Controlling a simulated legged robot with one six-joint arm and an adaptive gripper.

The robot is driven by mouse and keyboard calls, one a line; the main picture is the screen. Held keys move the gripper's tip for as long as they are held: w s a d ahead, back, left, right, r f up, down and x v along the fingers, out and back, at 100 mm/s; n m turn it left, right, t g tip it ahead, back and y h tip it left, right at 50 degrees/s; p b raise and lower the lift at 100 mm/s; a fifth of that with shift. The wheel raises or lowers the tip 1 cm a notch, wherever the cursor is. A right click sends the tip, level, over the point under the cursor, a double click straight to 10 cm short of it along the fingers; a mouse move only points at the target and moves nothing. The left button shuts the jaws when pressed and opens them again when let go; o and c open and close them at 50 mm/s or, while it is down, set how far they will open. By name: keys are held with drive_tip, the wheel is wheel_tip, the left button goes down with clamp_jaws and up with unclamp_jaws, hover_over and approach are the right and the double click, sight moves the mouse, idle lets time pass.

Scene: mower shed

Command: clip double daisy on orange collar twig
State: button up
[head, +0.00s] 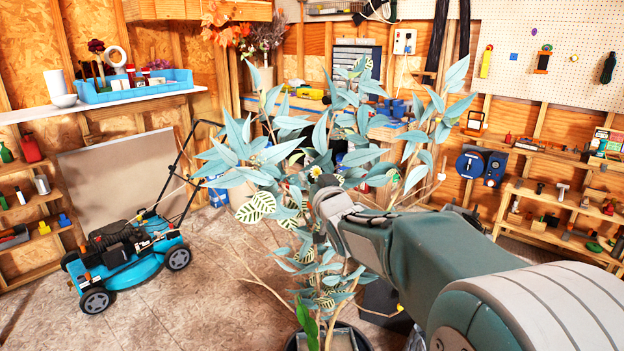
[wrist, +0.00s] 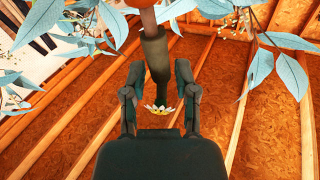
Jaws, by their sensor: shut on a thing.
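The double daisy (wrist: 160,109), white-petalled with a yellow centre, shows between my gripper's fingers in the wrist view. In the head view a small daisy (head: 315,171) shows at the tip of my gripper (head: 322,184). My gripper (wrist: 157,78) is shut on the daisy piece, though the contact is hard to see. A dark brown twig-like shaft (wrist: 153,45) runs above the daisy, with an orange band (wrist: 172,10) at the top edge, partly cut off. I cannot tell whether the daisy touches the twig. The potted plant (head: 278,155) surrounds my gripper.
Grey-blue leaves (wrist: 262,66) hang close on both sides. Striped leaves (head: 262,200) are below and left of my gripper. A blue mower (head: 125,255) stands on the left floor. A blue tray (head: 135,86) is on the back-left shelf. Open floor lies between mower and plant.

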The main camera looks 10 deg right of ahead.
drive_tip(key=shift+f, duration=0.25)
idle(0.3)
drive_tip(key=o, duration=0.9)
drive_tip(key=shift+o, duration=0.2)
drive_tip(key=shift+o, duration=1.3)
drive_tip(key=shift+s, duration=0.1)
drive_tip(key=s, duration=0.6)
drive_tip(key=shift+s+d+f, duration=0.25)
drive_tip(key=shift+s+d, duration=0.15)
drive_tip(key=shift+d, duration=0.05)
